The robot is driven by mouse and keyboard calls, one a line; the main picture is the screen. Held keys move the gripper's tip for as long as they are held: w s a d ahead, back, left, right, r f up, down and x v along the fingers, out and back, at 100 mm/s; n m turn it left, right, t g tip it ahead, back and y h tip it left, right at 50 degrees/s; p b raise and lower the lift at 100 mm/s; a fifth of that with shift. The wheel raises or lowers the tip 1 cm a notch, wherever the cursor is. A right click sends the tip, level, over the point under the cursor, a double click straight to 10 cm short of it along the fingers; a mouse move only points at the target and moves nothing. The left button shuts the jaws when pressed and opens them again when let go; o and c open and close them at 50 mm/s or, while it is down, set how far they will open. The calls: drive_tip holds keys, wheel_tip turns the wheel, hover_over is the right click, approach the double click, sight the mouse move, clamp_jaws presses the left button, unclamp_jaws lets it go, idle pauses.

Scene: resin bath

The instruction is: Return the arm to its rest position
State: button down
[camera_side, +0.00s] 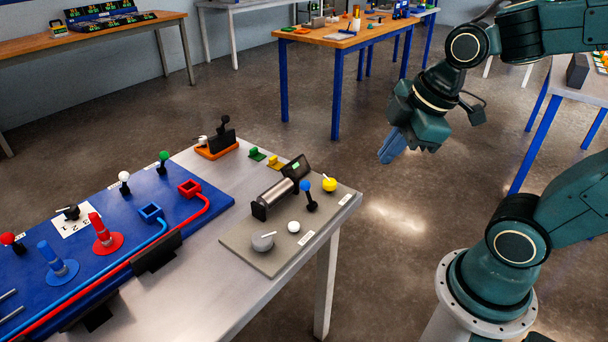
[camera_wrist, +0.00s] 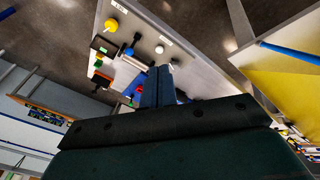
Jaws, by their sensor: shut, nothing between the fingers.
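My gripper (camera_side: 392,147) hangs in free air to the right of the metal work table (camera_side: 205,262), above the open floor. Its blue fingers are together with nothing between them. In the wrist view the shut fingers of my gripper (camera_wrist: 158,85) point toward the table, which lies farther off. My arm is bent, with its upper links at the top right of the side view.
The table carries a blue panel (camera_side: 100,225) with coloured knobs, and a grey plate (camera_side: 240,235) with a metal cylinder (camera_side: 275,197), a blue-topped lever (camera_side: 307,193) and a yellow knob (camera_side: 330,184). A wooden bench (camera_side: 345,42) stands behind. Floor around my gripper is clear.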

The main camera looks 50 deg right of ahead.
drive_tip(key=s+r+m, duration=0.1)
drive_tip(key=m, duration=0.2)
drive_tip(key=s+r+m, duration=0.1)
drive_tip(key=s+m, duration=0.1)
drive_tip(key=m, duration=0.1)
drive_tip(key=s+r+m+t, duration=0.1)
drive_tip(key=m, duration=0.2)
drive_tip(key=shift+s+a+r+m, duration=0.25)
drive_tip(key=shift+s+a+m, duration=0.05)
drive_tip(key=shift+s+m, duration=0.1)
drive_tip(key=w+d+f+n+g+h, duration=0.1)
drive_tip(key=w+d+f+n, duration=0.1)
drive_tip(key=w+f+n, duration=1)
drive_tip(key=w+n, duration=0.2)
drive_tip(key=n, duration=0.1)
drive_tip(key=shift+w+d+f+n, duration=0.15)
drive_tip(key=shift+w+f+n, duration=0.15)
drive_tip(key=shift+f, duration=0.1)
drive_tip(key=shift+f, duration=0.1)
